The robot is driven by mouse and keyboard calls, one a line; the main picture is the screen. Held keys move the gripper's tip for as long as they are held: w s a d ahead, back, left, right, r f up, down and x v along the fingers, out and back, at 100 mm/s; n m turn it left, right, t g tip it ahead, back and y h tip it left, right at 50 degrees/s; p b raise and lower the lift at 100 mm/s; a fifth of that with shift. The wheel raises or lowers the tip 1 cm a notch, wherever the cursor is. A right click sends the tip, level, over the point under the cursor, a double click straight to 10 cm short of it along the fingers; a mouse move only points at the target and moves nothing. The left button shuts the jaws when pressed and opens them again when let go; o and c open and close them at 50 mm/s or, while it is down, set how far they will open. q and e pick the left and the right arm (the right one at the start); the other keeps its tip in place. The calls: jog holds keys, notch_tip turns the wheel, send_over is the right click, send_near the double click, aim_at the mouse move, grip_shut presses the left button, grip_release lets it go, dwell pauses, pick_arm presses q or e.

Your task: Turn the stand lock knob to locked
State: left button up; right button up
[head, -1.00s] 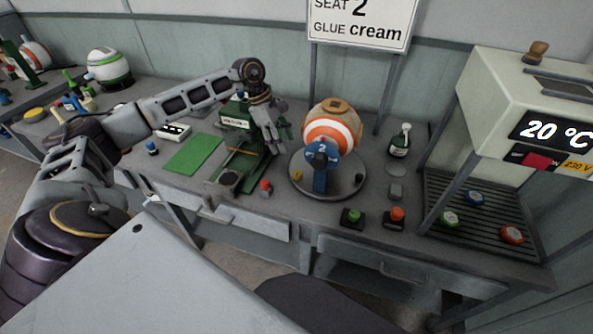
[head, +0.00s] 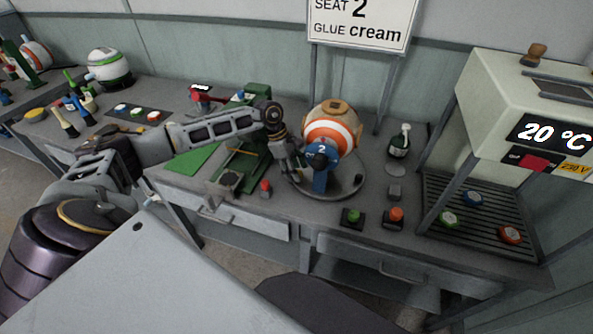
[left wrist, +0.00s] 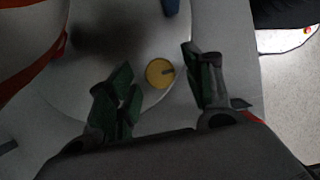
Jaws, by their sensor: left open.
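The stand (head: 338,190) is a round grey disc on the bench, carrying an orange-and-white striped ball (head: 333,132) with a tan top and a blue post (head: 320,172) marked 2. A round yellow knob (left wrist: 159,74) with a short dark mark lies near the disc's edge in the left wrist view; I take it for the lock knob. My left gripper (head: 294,172) is over the left part of the disc and hides the knob in the head view. In the left wrist view its green-padded fingers (left wrist: 157,64) are open, with the knob between them, contact unclear. My right gripper is not in view.
A green press (head: 243,165) stands left of the disc, partly behind my arm. A red button (head: 265,187) sits at the front left. Green (head: 353,216) and orange (head: 396,214) buttons are in front. A bottle (head: 400,142) and an oven (head: 525,105) are at right.

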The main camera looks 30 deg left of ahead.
pick_arm(q)
jog(key=shift+d+f, duration=0.2)
jog(key=shift+f, duration=0.2)
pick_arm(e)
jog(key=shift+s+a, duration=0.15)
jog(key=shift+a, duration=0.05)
pick_arm(q)
jog(key=shift+c, duration=0.4)
